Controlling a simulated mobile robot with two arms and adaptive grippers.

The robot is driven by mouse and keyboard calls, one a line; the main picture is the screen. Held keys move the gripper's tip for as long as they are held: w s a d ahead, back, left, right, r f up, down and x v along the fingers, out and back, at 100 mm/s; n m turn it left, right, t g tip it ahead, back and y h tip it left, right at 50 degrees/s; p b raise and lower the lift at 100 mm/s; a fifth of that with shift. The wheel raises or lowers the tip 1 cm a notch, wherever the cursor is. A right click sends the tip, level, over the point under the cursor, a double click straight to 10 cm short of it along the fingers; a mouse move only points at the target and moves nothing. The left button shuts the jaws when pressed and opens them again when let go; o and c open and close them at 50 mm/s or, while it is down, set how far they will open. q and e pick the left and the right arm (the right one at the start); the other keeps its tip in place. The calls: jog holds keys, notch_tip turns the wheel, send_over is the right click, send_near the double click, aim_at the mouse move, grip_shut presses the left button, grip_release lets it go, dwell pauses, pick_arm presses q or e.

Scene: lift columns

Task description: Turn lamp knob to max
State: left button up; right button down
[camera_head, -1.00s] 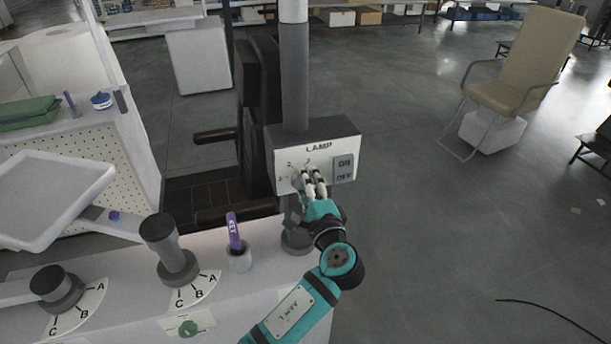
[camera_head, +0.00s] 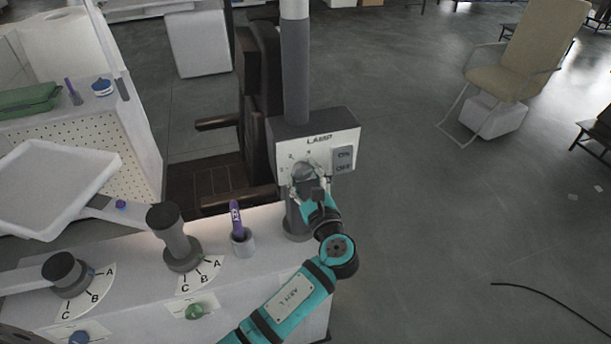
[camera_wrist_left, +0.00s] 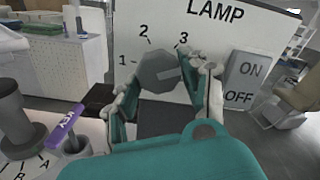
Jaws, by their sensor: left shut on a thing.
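The lamp box (camera_head: 322,147) is mounted on a grey pole, with a grey knob (camera_head: 303,172) on its white front. The knob also shows in the left wrist view (camera_wrist_left: 158,70), with the marks 1, 2 and 3 around its upper side. My right gripper is not in view.
An ON/OFF switch (camera_head: 343,159) sits right of the knob. Left of the pole, a purple KEY tag (camera_head: 235,212) stands in a small cup on the white counter. Two grey levers (camera_head: 172,236) (camera_head: 66,272) with A-B-C dials stand further left.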

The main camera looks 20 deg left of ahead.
pick_arm(q)
jog(key=m, duration=0.5)
jog(key=shift+a, duration=0.1)
dwell(0.7)
jog(key=o, duration=1.1)
jog(key=shift+f, duration=0.1)
jog(key=shift+s, duration=0.1)
jog(key=v, duration=1.2)
